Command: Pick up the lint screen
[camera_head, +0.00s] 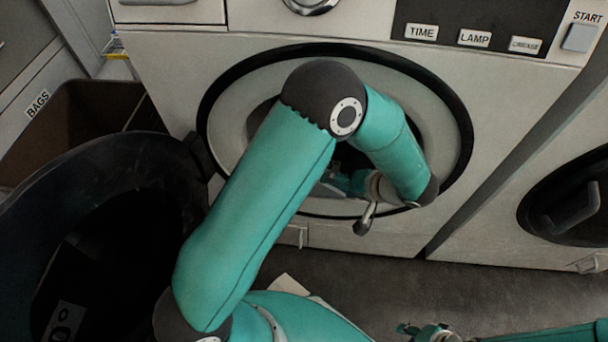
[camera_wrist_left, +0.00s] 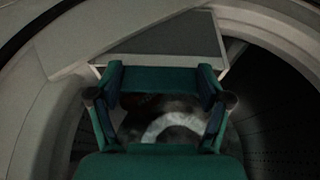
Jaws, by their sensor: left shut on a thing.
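The lint screen (camera_wrist_left: 170,36) is a grey mesh panel in a pale frame, at the top middle of the left wrist view. My left gripper (camera_wrist_left: 160,77) is at the lower edge of its frame, its two fingers shut on it. In the head view my left gripper (camera_head: 345,182) reaches into the round opening of the dryer (camera_head: 225,110), partly hidden by my own arm. The lint screen is mostly hidden there. My right gripper (camera_head: 425,331) shows only in part at the bottom edge, low over the floor; its jaws are too small to read.
The dryer's round door (camera_head: 110,165) stands open at the left, in front of a brown bin (camera_head: 75,110). A second machine with a dark round door (camera_head: 575,205) is at the right. Bare grey floor (camera_head: 370,270) lies below the dryer.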

